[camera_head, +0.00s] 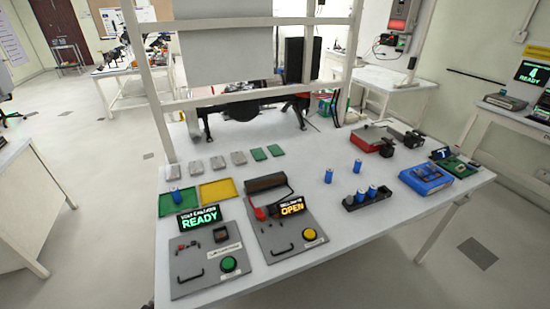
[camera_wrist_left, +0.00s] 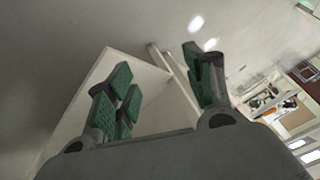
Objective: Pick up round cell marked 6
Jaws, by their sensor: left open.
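Blue round cells stand upright on the white table. One cell (camera_head: 328,176) and another cell (camera_head: 357,166) stand free, right of the middle. Several more, such as this cell (camera_head: 372,191), sit in a black holder (camera_head: 382,201). Another cell (camera_head: 175,197) stands in a green tray (camera_head: 166,206) at the left. The numbers on the cells are too small to read, so I cannot tell which is marked 6. My left gripper (camera_wrist_left: 157,65) shows in the left wrist view, open and empty with green finger pads apart, with no cell near it. My right gripper is not in view.
A yellow tray (camera_head: 218,190) lies beside the green tray. Two grey panels, one with a READY screen (camera_head: 199,218) and one with an OPEN screen (camera_head: 292,207), lie at the front. A blue box (camera_head: 426,178) is at the right. A metal frame rises behind.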

